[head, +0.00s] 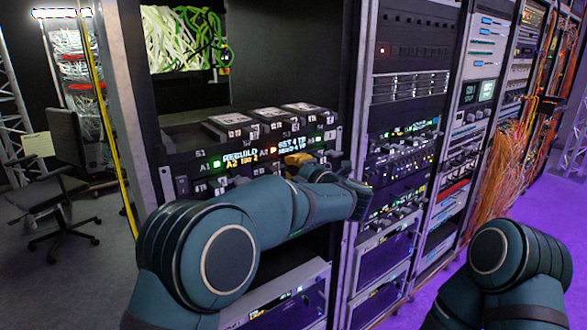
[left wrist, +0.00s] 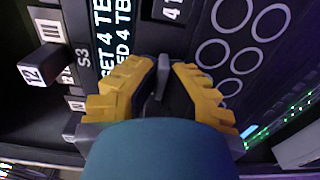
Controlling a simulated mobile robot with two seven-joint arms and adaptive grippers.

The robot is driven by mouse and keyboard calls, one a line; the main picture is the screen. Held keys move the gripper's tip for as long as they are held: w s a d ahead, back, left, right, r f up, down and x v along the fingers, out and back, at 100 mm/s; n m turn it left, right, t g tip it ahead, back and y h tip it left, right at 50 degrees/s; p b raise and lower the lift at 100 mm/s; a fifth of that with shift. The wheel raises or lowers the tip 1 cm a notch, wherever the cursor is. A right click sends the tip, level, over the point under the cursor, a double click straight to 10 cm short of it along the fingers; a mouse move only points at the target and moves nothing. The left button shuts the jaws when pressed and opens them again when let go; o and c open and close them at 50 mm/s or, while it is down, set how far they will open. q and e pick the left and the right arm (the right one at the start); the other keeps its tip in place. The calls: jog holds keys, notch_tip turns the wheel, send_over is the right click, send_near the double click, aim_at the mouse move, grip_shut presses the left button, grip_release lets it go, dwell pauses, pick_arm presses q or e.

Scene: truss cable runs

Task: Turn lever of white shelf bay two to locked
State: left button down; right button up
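A dark shelf unit (head: 187,170) with labels S1, A1 and A2 and lit text reading "REBUILD" faces me in the head view. My left gripper (head: 298,159) is at its right part, its yellow fingers partly hidden by my own arm. In the left wrist view its fingertips (left wrist: 165,64) point at the panel next to lit text and the label S3. A thin grey lever-like piece (left wrist: 162,77) shows between the fingers. Whether they press on it is unclear. I cannot tell which lever belongs to bay two. My right gripper is out of view.
Several numbered dark blocks (head: 280,121) stand on top of the unit. A block marked 12 (left wrist: 38,66) juts out beside my left gripper. A rack post (head: 355,80) and more equipment racks (head: 410,90) stand to the right.

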pick_arm(q)
jog(key=shift+a+r, duration=0.1)
jog(key=c, duration=1.1)
grip_release()
jog(key=v, duration=1.2)
